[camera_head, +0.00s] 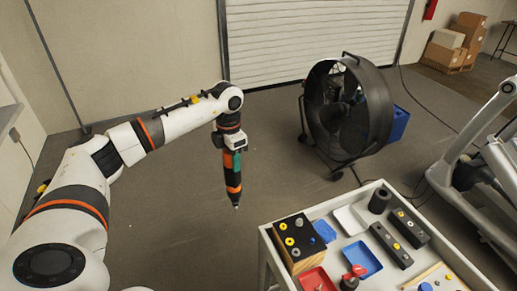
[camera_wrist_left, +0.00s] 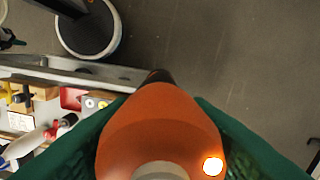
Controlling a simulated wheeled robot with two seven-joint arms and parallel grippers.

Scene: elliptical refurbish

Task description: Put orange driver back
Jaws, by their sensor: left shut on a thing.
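My left gripper (camera_head: 237,158) is shut on the orange driver (camera_head: 232,188). The driver is orange and black and hangs tip down in the air, to the left of the white work cart (camera_head: 264,243) and clear of it. In the left wrist view the driver's orange body (camera_wrist_left: 160,125) fills the lower middle, between the green fingers (camera_wrist_left: 158,150). My right gripper is not in view.
The cart holds a wooden block with a black top (camera_head: 297,240), a blue tray (camera_head: 362,260), a red tray (camera_head: 317,280) and dark holder blocks (camera_head: 391,245). A large black fan (camera_head: 348,108) stands behind. The floor around the driver is clear.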

